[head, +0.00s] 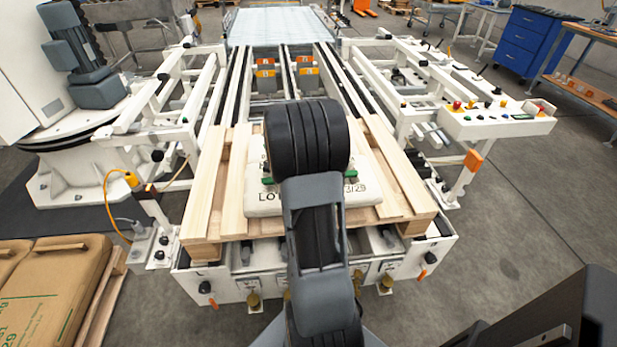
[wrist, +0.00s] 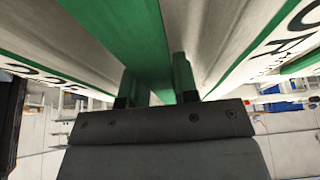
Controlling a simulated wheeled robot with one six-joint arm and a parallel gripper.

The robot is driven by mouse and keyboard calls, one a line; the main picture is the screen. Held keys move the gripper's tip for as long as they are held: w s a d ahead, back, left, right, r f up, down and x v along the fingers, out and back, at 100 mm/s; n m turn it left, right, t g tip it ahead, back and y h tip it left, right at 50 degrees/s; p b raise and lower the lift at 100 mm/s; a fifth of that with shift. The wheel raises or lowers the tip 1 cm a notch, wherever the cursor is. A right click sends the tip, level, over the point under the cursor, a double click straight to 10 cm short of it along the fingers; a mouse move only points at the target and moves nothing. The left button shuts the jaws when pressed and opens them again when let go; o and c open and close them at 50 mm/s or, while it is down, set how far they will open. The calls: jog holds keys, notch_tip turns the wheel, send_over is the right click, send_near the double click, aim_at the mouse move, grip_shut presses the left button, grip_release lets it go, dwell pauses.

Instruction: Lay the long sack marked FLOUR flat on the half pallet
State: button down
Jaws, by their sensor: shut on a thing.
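A whitish sack (head: 262,202) with dark print, partly readable as "LO" and "3/29", is over the middle of the wooden pallet (head: 204,198) in the head view. My arm covers much of it, and the word FLOUR is not readable. In the wrist view, whitish sack cloth (wrist: 225,35) with a broad green band and black letters fills the space ahead of my gripper (wrist: 155,78). The fingers are shut on the sack at the green band. In the head view my gripper is mostly hidden behind my arm. I cannot tell whether the sack fully rests on the boards.
The pallet sits at the near end of a white roller conveyor (head: 360,90). A control panel (head: 497,122) stands to its right. Brown sacks (head: 45,290) lie on another pallet at lower left. A blue cabinet (head: 533,42) stands far right. Floor at right is clear.

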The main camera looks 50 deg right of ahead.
jog(key=shift+w+d+f, duration=0.1)
jog(key=shift+d+f, duration=0.2)
jog(key=shift+f, duration=1.3)
jog(key=shift+f+b, duration=0.15)
jog(key=shift+b, duration=0.15)
jog(key=c, duration=0.9)
grip_release()
jog(key=shift+a+f, duration=0.1)
